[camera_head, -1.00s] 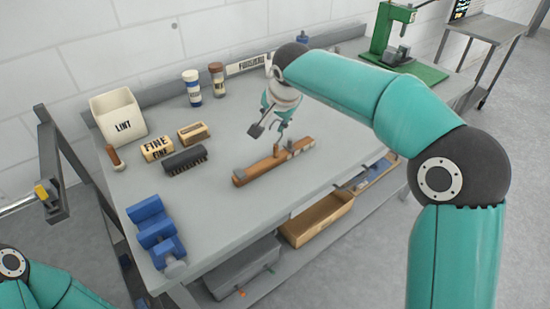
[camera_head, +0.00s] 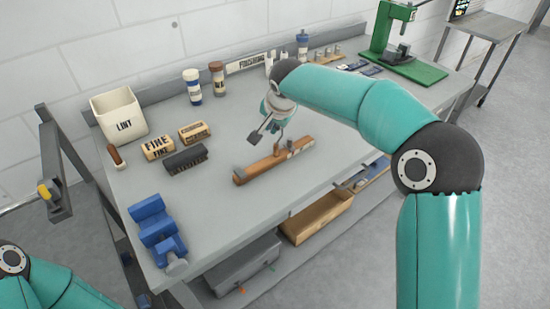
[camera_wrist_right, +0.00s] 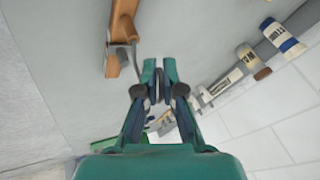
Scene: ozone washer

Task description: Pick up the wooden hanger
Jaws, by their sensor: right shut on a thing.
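The wooden hanger (camera_head: 262,170) is a brown bar with small upright parts, lying on the grey workbench in the head view. A thin grey hook-like piece rises from it. The bar also shows in the right wrist view (camera_wrist_right: 112,62), left of my fingers.
The workbench (camera_head: 225,215) bears a LINT bin (camera_head: 119,117), brushes and blocks (camera_head: 186,159), a blue vise-like item (camera_head: 157,230) and two bottles (camera_head: 192,88). A green press (camera_head: 397,50) stands at the back right. The bench front near the bar is clear.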

